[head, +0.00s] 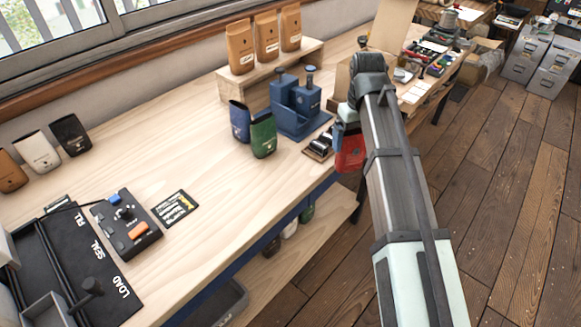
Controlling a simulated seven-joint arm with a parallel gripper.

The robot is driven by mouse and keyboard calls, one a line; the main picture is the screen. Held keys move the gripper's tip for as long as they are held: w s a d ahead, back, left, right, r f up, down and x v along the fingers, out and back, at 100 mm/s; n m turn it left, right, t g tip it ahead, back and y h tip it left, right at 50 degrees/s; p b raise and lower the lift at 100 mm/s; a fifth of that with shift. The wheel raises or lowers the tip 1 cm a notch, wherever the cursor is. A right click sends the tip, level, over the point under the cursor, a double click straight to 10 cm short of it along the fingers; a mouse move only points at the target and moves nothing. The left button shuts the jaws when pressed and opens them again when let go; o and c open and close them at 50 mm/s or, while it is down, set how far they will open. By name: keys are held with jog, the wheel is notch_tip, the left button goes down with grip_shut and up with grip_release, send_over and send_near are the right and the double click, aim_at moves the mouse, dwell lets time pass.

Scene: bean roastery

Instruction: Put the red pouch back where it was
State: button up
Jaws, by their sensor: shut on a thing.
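The red pouch (348,154) shows near the front edge of the bench, partly hidden behind my arm. My gripper (346,128) points down just above the pouch and is shut on its top. I cannot tell whether the pouch's base touches anything. A green pouch (263,137) and a blue pouch (239,121) stand upright on the bench to the left, next to a blue device (300,104). A small dark item (320,145) lies close to the left of the red pouch.
Three orange-brown pouches (267,38) stand on a wooden riser (262,80). More pouches (37,151) stand along the wall. A black control box (125,223), a dark card (175,208) and a black sealing mat (84,262) lie at left. The bench's middle (205,150) is clear.

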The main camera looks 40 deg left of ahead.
jog(key=s+a+r+n, duration=0.3)
jog(key=s+a+n, duration=0.1)
jog(key=a+n, duration=0.3)
jog(key=s+a+r+n, duration=0.4)
jog(key=s+a+n, duration=0.1)
jog(key=a+n, duration=0.2)
notch_tip(320, 180, down, 10)
jog(key=n, duration=0.9)
jog(key=shift+s+r+n, duration=0.15)
jog(key=shift+r+n, duration=0.1)
jog(key=shift+n, duration=0.05)
jog(key=shift+a+f, duration=0.1)
jog(key=o, duration=1.1)
jog(key=shift+c, duration=0.2)
notch_tip(320, 180, up, 12)
